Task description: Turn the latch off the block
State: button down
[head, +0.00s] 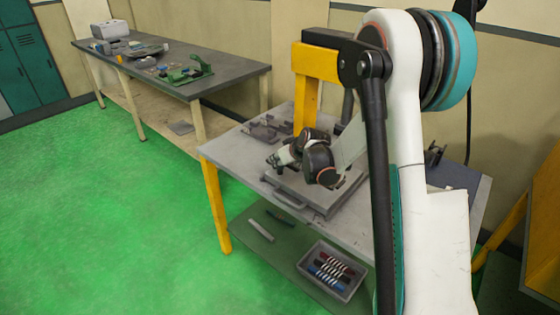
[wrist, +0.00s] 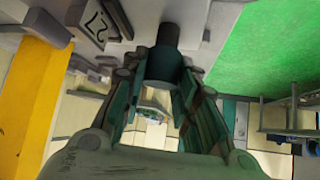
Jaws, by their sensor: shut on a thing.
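In the wrist view, my gripper (wrist: 165,85) has its two green-grey fingers closed on a dark round peg, which looks like the handle of the latch (wrist: 168,36). The peg runs up to a grey part at the top of the picture. A grey block (wrist: 97,22) with a dark marking on its face is just left of the peg. In the head view, my gripper (head: 276,161) is low over the grey fixture on the near table. My wrist and arm hide much of the fixture, and the latch cannot be made out there.
The near grey table (head: 222,150) has yellow legs and a yellow post (head: 307,105) close behind my wrist. Dark parts (head: 268,128) lie at its back left. A bin (head: 333,270) of coloured rolls sits on the shelf below. Green floor is free at left.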

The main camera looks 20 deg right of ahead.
jog(key=shift+n+y, duration=0.4)
jog(key=shift+n, duration=0.2)
jog(key=c, duration=1.2)
grip_release()
jog(key=shift+c, duration=0.2)
jog(key=v, duration=1.2)
jog(key=shift+w+d, duration=0.1)
jog(key=shift+d, duration=0.05)
